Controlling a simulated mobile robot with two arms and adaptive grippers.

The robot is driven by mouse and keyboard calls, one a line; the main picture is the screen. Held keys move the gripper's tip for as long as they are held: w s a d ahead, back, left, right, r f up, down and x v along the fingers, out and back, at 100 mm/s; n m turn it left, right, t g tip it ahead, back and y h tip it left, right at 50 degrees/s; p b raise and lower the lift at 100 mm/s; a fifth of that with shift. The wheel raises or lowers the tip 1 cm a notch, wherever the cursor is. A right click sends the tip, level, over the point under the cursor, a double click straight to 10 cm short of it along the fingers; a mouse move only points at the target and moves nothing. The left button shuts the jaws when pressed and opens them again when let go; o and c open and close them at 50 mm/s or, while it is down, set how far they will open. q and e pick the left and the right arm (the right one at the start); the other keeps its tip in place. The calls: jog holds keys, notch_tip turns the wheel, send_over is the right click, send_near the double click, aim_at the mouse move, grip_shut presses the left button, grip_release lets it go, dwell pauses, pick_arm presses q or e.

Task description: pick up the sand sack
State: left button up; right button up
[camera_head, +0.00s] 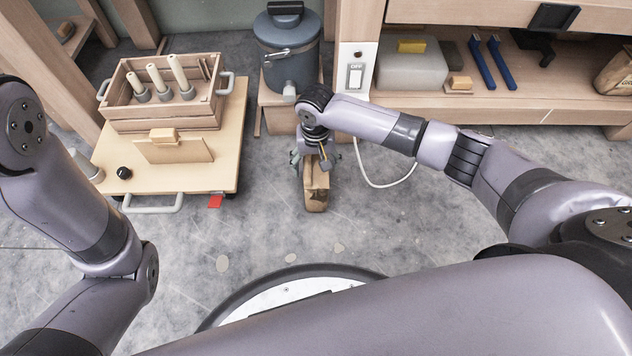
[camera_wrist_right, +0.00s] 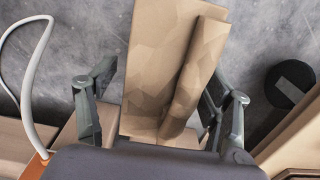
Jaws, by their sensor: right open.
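A brown paper sack (camera_head: 316,190), which looks like the sand sack, is on the grey floor near the middle of the head view. It fills the centre of the right wrist view (camera_wrist_right: 160,60), with a folded flap along its right side. My right gripper (camera_head: 312,160) is above the sack's far part and hides some of it. In the right wrist view my right gripper (camera_wrist_right: 158,92) is open, with one finger on each side of the sack. Gaps show beside the sack, though contact lower down is hidden. My left arm shows, but its gripper does not.
A low wooden cart (camera_head: 225,170) holding a wooden crate (camera_head: 150,125) stands left. A grey bucket (camera_head: 288,62) stands behind. A shelf at right holds blue tools (camera_head: 492,62) and another paper bag (camera_head: 616,76). A white cable (camera_head: 375,184) hangs right of the gripper. Floor in front is mostly clear.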

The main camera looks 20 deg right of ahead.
jog(key=shift+f+b, duration=0.95)
jog(key=shift+f, duration=0.5)
jog(key=shift+r, duration=0.1)
jog(key=shift+c, duration=0.3)
grip_shut()
